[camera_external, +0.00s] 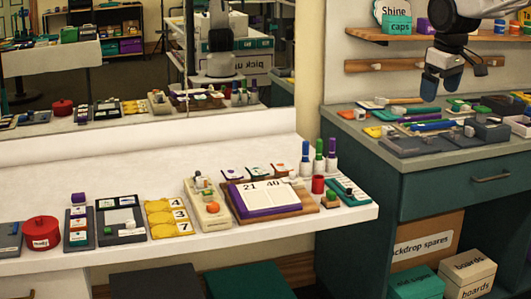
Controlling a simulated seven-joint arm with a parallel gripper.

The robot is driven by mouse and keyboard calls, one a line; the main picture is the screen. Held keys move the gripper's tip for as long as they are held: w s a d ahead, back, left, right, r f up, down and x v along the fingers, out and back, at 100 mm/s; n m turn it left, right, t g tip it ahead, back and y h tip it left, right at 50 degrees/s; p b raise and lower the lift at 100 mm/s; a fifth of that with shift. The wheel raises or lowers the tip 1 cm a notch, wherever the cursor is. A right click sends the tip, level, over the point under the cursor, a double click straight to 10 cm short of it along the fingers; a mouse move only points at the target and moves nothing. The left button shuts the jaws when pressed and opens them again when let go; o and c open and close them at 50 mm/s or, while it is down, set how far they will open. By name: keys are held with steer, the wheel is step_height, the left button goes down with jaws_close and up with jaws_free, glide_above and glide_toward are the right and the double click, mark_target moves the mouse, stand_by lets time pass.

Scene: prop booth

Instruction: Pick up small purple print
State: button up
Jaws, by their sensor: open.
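My gripper (440,82) hangs at the upper right, above the grey counter (415,158), fingers pointing down, open and empty. It is apart from the items below it. Which thing is the small purple print is not clear. A small purple block (78,198) stands at the table's left. A thin purple strip (418,119) lies among flat items on the grey counter.
The white table (120,185) also holds a red round tin (41,233), yellow number cards (168,218) and upright markers (318,157). A wooden shelf (385,36) is behind my gripper. A mirror (150,60) stands behind the table.

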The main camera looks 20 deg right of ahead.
steer(key=w+a+f+n, duration=0.1)
steer(key=w+a+n, duration=0.45)
steer(key=w, duration=1.05)
steer(key=n+g, duration=0.2)
steer(key=n, duration=0.6)
glide_above(234, 173)
step_height(234, 173, down, 25)
steer(key=shift+f, duration=0.1)
steer(key=shift+f, duration=1.3)
